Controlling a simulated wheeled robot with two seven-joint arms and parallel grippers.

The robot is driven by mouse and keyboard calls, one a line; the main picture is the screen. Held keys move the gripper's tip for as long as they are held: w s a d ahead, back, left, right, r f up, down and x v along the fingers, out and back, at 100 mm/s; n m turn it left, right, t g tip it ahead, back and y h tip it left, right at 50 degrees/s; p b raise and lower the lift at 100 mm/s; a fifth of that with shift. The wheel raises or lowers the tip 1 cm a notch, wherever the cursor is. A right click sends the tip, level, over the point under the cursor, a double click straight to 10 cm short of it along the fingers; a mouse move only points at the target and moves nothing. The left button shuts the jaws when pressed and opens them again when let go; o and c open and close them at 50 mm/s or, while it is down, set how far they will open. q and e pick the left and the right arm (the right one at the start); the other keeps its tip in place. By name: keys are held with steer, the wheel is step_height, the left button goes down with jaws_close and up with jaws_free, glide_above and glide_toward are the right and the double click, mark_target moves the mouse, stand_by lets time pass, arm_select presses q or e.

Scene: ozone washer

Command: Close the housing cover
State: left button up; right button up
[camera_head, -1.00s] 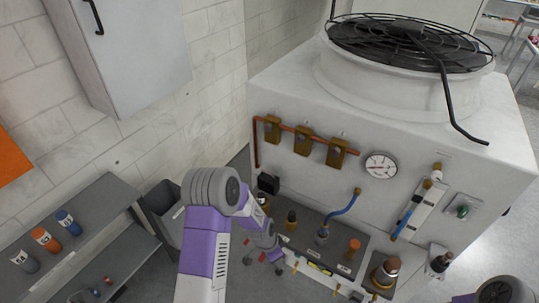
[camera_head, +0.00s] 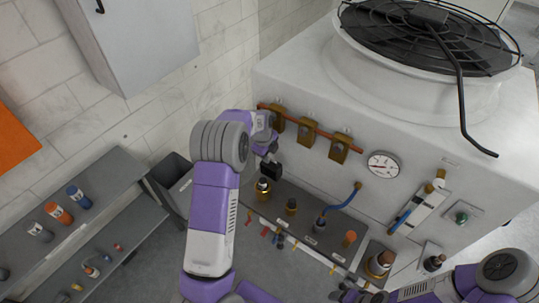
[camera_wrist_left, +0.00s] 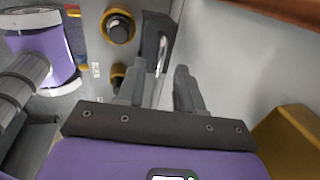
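The white machine housing (camera_head: 320,100) fills the right of the head view. I cannot pick out the housing cover for certain. A small black box-like part (camera_head: 272,168) sits low on the housing's left front. It may be the dark upright part (camera_wrist_left: 157,42) in the left wrist view, standing partly open from the wall. My left gripper (camera_wrist_left: 158,80) is open there, its two grey fingers apart, with the dark part just ahead of them and partly behind the left finger. Contact is unclear. My right arm (camera_head: 480,280) enters at bottom right; its fingers are not clear.
A copper pipe with brass valves (camera_head: 308,130) and a gauge (camera_head: 383,165) are above the part. Several knobs and fittings (camera_head: 290,206) stand below it. A grey shelf (camera_head: 100,190) with bottles is at left, a dark bin (camera_head: 172,180) beside it.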

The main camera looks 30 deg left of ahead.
arm_select(q)
steer(key=shift+x, duration=1.1)
steer(key=shift+c, duration=0.3)
jaws_close()
stand_by(0.4)
